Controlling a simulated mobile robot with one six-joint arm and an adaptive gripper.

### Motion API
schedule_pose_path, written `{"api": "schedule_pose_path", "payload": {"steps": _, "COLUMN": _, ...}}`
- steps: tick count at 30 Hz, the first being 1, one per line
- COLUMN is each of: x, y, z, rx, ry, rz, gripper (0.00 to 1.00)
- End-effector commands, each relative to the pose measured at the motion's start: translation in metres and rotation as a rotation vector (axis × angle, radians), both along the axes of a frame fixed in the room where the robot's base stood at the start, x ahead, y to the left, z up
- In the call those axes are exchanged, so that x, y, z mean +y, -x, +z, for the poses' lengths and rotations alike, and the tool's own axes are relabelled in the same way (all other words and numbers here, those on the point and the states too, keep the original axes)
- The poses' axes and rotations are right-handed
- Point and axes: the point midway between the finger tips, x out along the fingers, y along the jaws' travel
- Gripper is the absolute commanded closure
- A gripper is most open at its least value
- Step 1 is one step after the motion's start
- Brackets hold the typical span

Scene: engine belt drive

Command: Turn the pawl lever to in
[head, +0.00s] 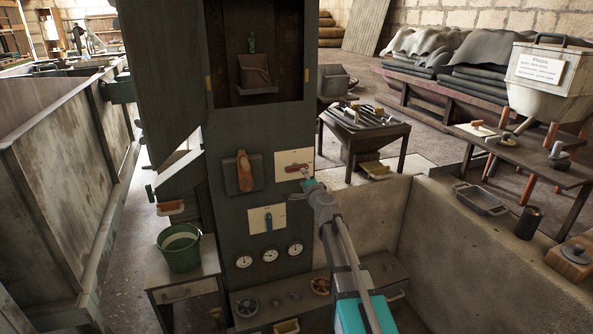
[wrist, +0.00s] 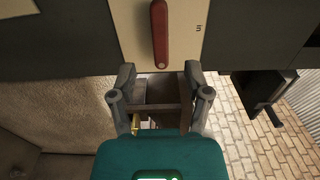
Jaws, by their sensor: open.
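The pawl lever (head: 296,167) is a small red handle on a cream plate on the dark green panel, lying roughly level in the head view. In the wrist view the red lever (wrist: 160,35) stands upright in the picture, with the word "in" on the cream plate (wrist: 190,50) to its right. My gripper (head: 304,184) is just in front of and below the plate's right part. In the wrist view my gripper (wrist: 160,80) is open, with nothing between its fingers, and the lever is beyond the fingertips, apart from them. The other end label is not readable.
An open cabinet door (head: 165,70) hangs at upper left. A green bucket (head: 180,247) stands at left; a low wall (head: 480,250) is at right.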

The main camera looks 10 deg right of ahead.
Motion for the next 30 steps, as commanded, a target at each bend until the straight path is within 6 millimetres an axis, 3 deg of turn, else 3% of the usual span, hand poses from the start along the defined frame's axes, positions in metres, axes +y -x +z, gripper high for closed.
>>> {"api": "schedule_pose_path", "payload": {"steps": 6, "x": 0.006, "y": -0.037, "z": 0.0, "rx": 0.0, "ry": 0.0, "rz": 0.001, "gripper": 0.37}}
{"api": "schedule_pose_path", "payload": {"steps": 13, "x": 0.011, "y": -0.063, "z": 0.0, "rx": 0.0, "ry": 0.0, "rz": 0.001, "gripper": 0.37}}
{"api": "schedule_pose_path", "payload": {"steps": 29, "x": 0.013, "y": -0.073, "z": 0.0, "rx": 0.0, "ry": 0.0, "rz": 0.0, "gripper": 0.37}}
{"api": "schedule_pose_path", "payload": {"steps": 30, "x": 0.013, "y": -0.073, "z": 0.0, "rx": 0.0, "ry": 0.0, "rz": 0.0, "gripper": 0.43}}
